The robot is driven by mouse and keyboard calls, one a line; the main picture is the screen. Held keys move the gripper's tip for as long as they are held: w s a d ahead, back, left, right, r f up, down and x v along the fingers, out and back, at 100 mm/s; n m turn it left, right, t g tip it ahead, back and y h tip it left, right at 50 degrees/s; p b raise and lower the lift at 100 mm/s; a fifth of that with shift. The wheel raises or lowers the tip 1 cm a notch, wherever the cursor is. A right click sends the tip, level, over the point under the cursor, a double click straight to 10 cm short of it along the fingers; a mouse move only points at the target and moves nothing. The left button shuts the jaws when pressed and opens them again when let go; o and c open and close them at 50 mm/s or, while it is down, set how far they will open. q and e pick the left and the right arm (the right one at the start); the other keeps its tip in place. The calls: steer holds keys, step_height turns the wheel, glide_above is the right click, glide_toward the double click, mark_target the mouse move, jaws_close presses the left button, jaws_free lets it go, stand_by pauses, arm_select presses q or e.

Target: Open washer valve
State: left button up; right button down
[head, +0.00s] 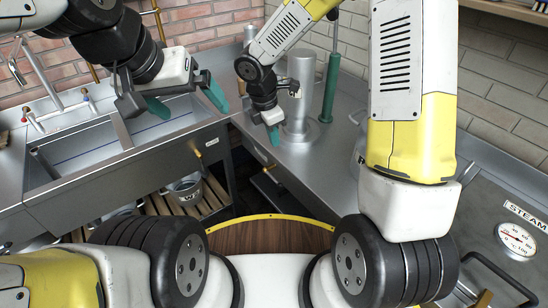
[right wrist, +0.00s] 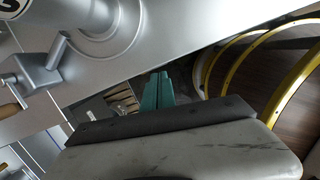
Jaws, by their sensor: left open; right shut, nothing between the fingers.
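An upright steel cylinder on a round base (head: 302,88), seemingly the washer, stands on the counter in the head view. In the right wrist view its round base (right wrist: 112,30) is at the upper left. Beside it is a grey metal fitting (right wrist: 40,68) with a short bar, perhaps the valve; a tan handle end (right wrist: 10,108) shows below it. I cannot tell its setting. My right gripper (head: 273,136) is shut and empty, just left of the base and near the counter's front edge; its teal fingers (right wrist: 157,92) show together. My left gripper (head: 187,101) is open and empty over the sink.
A green cylinder (head: 330,85) stands right behind the steel one. A double sink (head: 75,152) is at the left. Small yellow-handled taps (head: 197,154) are on the front panels. A bucket (head: 187,190) sits on a slatted shelf below. A steam gauge (head: 516,240) is at the right.

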mark_target(275, 181)
arm_select(q)
steer(key=shift+s, duration=0.3)
arm_select(e)
steer(key=a+f+n, duration=0.2)
steer(key=f, duration=0.1)
steer(key=shift+s+a+f, duration=0.1)
steer(key=shift+a+f, duration=0.1)
steer(key=shift+f, duration=0.1)
steer(key=x, duration=1.4)
steer(key=shift+s, duration=0.15)
steer(key=shift+f, duration=0.1)
steer(key=shift+s+d+f, duration=0.15)
steer(key=shift+s+f, duration=0.05)
steer(key=shift+f, duration=0.1)
